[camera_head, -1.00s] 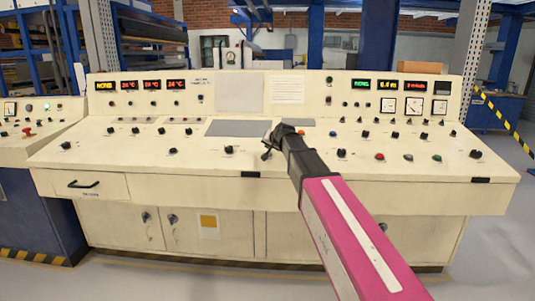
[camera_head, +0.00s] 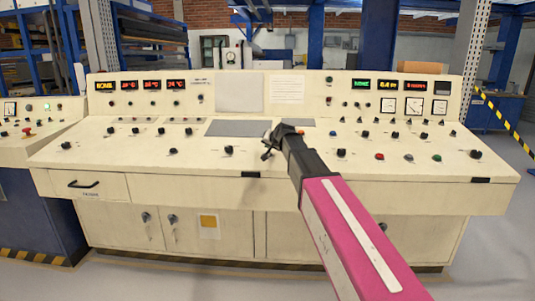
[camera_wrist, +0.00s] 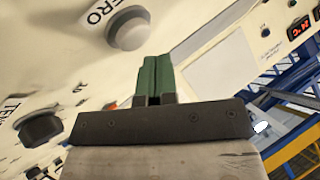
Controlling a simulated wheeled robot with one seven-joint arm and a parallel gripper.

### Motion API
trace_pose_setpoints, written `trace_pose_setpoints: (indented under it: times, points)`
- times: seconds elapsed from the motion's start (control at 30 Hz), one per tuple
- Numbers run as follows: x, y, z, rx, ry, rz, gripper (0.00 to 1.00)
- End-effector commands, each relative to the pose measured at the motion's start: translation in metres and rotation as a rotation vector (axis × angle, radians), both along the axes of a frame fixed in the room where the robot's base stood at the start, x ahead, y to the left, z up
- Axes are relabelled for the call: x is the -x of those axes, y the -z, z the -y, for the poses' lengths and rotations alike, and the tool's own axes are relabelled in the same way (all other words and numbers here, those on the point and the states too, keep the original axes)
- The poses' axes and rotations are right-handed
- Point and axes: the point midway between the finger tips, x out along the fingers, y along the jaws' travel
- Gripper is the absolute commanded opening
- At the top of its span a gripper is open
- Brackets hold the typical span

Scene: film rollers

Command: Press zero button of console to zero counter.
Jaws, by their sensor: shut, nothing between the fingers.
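The cream console (camera_head: 130,160) fills the middle of the head view, with a sloped desk of knobs and buttons. In the wrist view, a grey round button (camera_wrist: 131,30) sticks out of the panel near the top, beside lettering that reads "ERO", its first letter cut off. My gripper (camera_head: 268,148) reaches over the middle of the desk. Its green fingers (camera_wrist: 156,66) are together and empty, with their tips just below the button in the picture. I cannot tell whether they touch it. In the head view, I cannot make out this button. An orange display (camera_head: 387,84) has digits too small to read surely.
A dark knob (camera_wrist: 40,128) stands at the left of the wrist view. Red (camera_head: 379,156) and green (camera_head: 437,158) buttons sit on the desk to the right of my gripper. A red display (camera_head: 416,85) and dial gauges (camera_head: 414,105) are on the upright panel.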

Motion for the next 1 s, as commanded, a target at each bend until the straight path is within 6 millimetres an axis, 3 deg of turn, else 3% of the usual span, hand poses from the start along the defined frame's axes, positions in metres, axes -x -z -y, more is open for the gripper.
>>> trace_pose_setpoints:
  times: [1.0]
  points:
    - [-0.0019,0.0081,0.0001,0.0,0.0,0.0,0.0]
